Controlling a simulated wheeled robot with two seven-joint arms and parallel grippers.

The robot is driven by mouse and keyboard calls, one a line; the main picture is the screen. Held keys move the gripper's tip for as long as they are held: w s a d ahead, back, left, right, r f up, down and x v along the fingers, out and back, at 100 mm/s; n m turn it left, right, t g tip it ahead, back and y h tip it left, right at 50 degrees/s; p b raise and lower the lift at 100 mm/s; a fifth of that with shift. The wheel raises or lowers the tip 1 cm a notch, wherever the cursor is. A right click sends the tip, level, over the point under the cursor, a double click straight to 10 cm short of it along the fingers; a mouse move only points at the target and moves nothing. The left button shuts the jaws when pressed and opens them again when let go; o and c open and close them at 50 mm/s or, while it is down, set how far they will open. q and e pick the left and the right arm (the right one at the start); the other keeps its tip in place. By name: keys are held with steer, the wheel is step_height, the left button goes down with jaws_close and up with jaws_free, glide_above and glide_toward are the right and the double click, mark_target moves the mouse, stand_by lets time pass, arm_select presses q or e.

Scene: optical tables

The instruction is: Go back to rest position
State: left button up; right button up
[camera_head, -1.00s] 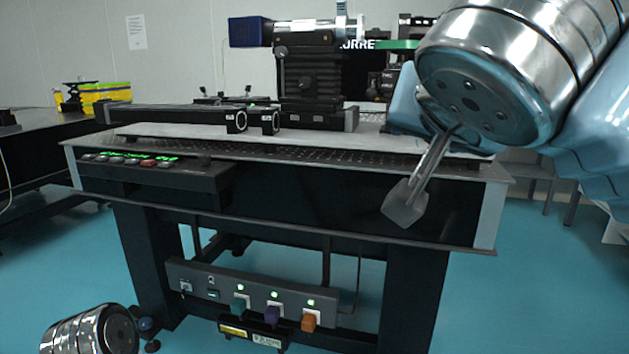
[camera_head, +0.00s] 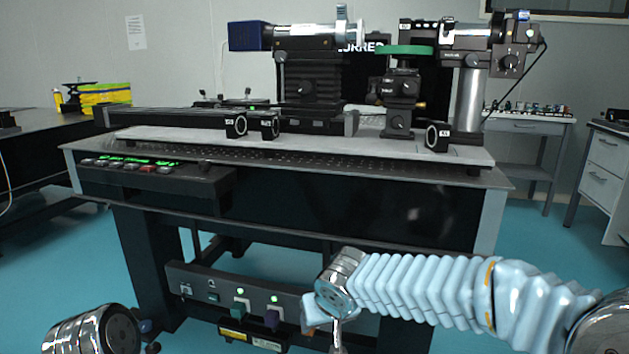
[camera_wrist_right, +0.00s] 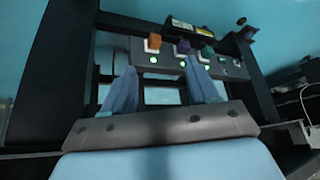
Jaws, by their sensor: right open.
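My right arm, with its pale blue ribbed sleeve (camera_head: 420,285), lies low in front of the optical table (camera_head: 340,210) in the head view. Its gripper (camera_head: 337,345) points down at the bottom edge, partly cut off. In the right wrist view, the right gripper (camera_wrist_right: 160,68) has two pale blue fingers spread apart with nothing between them. Of my left arm only a metal joint (camera_head: 90,332) shows at the lower left. The left gripper is out of view.
A socket panel (camera_head: 200,287) with green (camera_head: 240,307) and purple (camera_head: 272,318) plugs sits under the table. An orange plug (camera_wrist_right: 155,41) shows in the wrist view. Optical mounts (camera_head: 310,75) stand on top. A side table (camera_head: 530,125) and drawer cabinet (camera_head: 610,165) stand right.

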steer(key=s+d+f+g+y, duration=0.1)
steer(key=s+f+g, duration=0.1)
steer(key=f, duration=0.6)
steer(key=s+d+f+g, duration=0.1)
steer(key=s+f, duration=0.1)
steer(key=f, duration=0.6)
steer(key=s+d+f+m+g+p, duration=0.1)
steer(key=s+d+f, duration=0.3)
steer(key=s+f, duration=0.4)
steer(key=s+d+f+m+g+y, duration=0.1)
steer(key=s+d+f+m, duration=0.2)
steer(key=s+f, duration=0.6)
step_height(320, 180, down, 3)
steer(key=shift+d+r+m+p, duration=0.15)
steer(key=shift+d+m+p, duration=0.25)
steer(key=shift+d, duration=0.2)
